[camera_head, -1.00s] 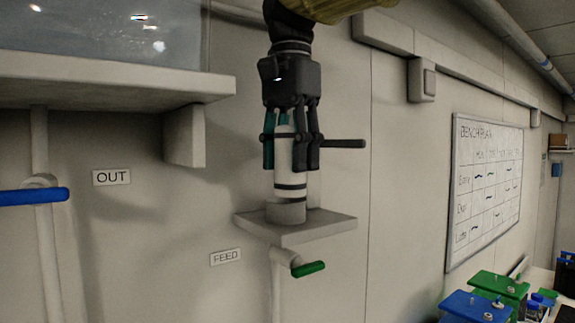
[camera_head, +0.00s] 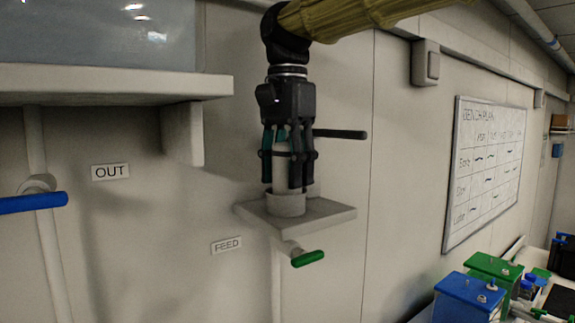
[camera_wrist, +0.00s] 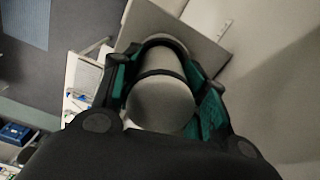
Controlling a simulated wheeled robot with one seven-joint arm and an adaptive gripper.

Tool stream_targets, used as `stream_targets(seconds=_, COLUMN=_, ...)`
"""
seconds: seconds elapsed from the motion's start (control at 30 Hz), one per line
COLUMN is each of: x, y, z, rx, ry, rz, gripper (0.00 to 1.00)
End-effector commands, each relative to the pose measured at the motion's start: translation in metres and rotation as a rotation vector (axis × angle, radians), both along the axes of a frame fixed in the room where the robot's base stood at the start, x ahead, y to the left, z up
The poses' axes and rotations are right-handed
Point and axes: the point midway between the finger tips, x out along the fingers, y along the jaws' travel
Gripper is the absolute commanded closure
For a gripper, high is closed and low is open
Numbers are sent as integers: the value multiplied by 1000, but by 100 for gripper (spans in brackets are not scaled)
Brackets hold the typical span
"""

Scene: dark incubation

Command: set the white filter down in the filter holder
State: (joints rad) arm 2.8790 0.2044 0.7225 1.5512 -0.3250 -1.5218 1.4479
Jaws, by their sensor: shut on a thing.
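The white filter (camera_head: 281,166) is an upright white cylinder between the fingers of my gripper (camera_head: 287,181), which is shut on it. Its lower end is down in the round grey cup of the filter holder (camera_head: 286,206), on a small wall shelf (camera_head: 333,214). The cup's rim hides the filter's bottom, so I cannot tell whether it rests on the floor of the cup. In the wrist view the filter (camera_wrist: 160,105) shows end-on with a dark band, with the fingers on both sides.
A dark rod (camera_head: 342,134) sticks out to the right beside my gripper. A green-handled valve (camera_head: 307,258) sits under the holder by the FEED label (camera_head: 227,245). A larger shelf (camera_head: 110,82) projects at left. Blue (camera_head: 470,298) and green boxes stand at lower right.

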Motion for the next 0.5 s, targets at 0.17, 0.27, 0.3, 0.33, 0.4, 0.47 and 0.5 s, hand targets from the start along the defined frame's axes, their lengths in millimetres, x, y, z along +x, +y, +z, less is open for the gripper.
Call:
stream_targets(seconds=0.17, x=0, y=0, z=-2, rx=0, ry=0, rz=0, gripper=83)
stream_targets(seconds=0.27, x=0, y=0, z=-4, rx=-1, ry=0, rz=1, gripper=83)
stream_targets(seconds=0.3, x=0, y=0, z=-3, rx=-1, ry=1, rz=1, gripper=50)
stream_targets(seconds=0.33, x=0, y=0, z=-3, rx=-1, ry=1, rz=1, gripper=44)
stream_targets(seconds=0.4, x=0, y=0, z=-3, rx=0, ry=0, rz=1, gripper=35)
stream_targets(seconds=0.47, x=0, y=0, z=-3, rx=0, ry=0, rz=1, gripper=35)
stream_targets(seconds=0.5, x=0, y=0, z=-3, rx=0, ry=0, rz=1, gripper=35)
